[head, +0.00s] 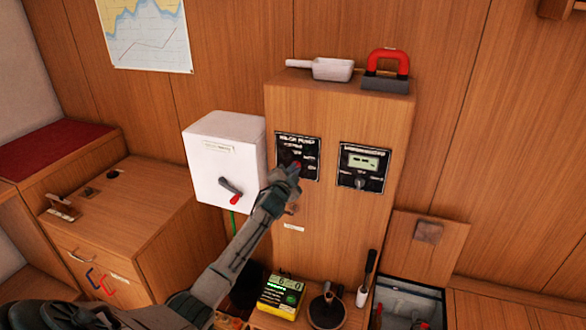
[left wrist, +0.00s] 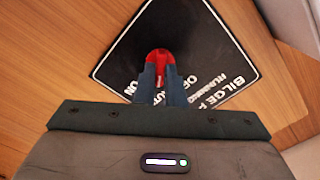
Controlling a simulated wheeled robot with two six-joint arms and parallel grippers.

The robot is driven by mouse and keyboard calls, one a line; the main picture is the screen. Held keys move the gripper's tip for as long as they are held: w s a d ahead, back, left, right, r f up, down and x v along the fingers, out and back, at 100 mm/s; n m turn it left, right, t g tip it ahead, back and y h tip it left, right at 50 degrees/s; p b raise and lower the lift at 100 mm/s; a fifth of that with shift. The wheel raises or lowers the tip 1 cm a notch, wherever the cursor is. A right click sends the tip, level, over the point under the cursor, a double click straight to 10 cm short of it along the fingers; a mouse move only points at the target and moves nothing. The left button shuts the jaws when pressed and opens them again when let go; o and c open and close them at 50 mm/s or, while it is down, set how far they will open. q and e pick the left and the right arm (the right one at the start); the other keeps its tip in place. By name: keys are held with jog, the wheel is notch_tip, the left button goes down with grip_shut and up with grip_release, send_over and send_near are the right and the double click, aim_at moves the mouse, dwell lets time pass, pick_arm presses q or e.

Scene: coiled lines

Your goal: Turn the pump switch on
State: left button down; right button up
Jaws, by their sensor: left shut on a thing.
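The black bilge pump panel (head: 311,153) is on the front of the wooden cabinet, left of a second black panel. It fills the middle of the left wrist view (left wrist: 215,45), with white lettering. Its red switch knob (left wrist: 159,57) sits between my left fingertips. My left gripper (head: 297,168) is at the panel, and its dark fingers (left wrist: 159,72) are shut on the red knob. In the head view the gripper mostly hides the knob. The knob's exact setting cannot be told. My right gripper is not in view.
A white box (head: 222,165) with a red-tipped lever is just left of the panel. A panel with a display (head: 364,166) is to the right. A white scoop (head: 334,69) and a red-handled brush (head: 387,70) lie on top. A yellow-green device (head: 281,295) stands below.

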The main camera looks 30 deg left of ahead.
pick_arm(q)
jog(key=shift+d+f+m+p, duration=0.1)
jog(key=shift+m+p, duration=1)
jog(key=shift+m, duration=2.7)
jog(key=c, duration=1.5)
grip_release()
jog(key=b+v, duration=0.1)
jog(key=v, duration=0.9)
jog(key=shift+s+b, duration=0.35)
